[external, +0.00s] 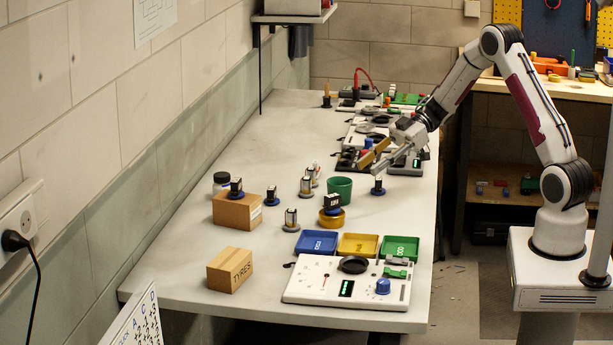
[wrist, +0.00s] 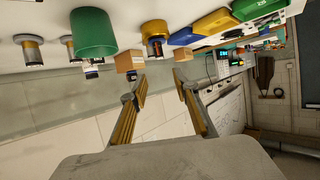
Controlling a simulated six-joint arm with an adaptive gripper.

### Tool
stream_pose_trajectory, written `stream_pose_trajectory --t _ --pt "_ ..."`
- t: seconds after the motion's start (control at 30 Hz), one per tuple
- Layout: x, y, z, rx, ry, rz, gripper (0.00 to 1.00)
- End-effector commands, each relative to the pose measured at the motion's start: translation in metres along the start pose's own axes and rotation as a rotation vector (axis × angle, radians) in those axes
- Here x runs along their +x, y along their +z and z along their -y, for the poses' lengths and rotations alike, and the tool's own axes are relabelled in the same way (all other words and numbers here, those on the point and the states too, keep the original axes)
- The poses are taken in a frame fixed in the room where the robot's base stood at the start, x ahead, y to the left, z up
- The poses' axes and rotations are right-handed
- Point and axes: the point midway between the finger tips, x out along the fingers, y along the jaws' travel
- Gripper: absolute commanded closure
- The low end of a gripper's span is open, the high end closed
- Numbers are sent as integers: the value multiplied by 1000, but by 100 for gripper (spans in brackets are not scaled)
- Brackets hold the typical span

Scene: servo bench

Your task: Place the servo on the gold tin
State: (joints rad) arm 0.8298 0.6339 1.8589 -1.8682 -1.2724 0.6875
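The gold tin (external: 331,219) is a low round yellow-gold tin in the middle of the bench; it also shows in the wrist view (wrist: 155,28). A black servo (external: 331,201) with a blue round base rests on top of it, looking slightly tilted. In the wrist view, which is upside down, the dark and blue servo (wrist: 155,47) appears against the tin's top. My gripper (external: 371,165) is behind and right of the tin, well apart from it. In the wrist view my gripper (wrist: 160,78) has its fingers spread with nothing between them.
A similar black piece on a blue base (external: 378,186) stands just below my gripper. A green cup (external: 339,188) is between my gripper and the tin. Several similar pieces, a cardboard box (external: 238,212) and coloured trays (external: 358,245) surround the tin.

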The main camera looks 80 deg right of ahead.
Motion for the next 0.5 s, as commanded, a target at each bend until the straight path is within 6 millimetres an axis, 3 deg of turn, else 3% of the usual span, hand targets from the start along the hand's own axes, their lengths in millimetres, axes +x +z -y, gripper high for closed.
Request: stream_pose_trajectory --t 0.5 --pt "2 -7 -4 -15 25 7 70"
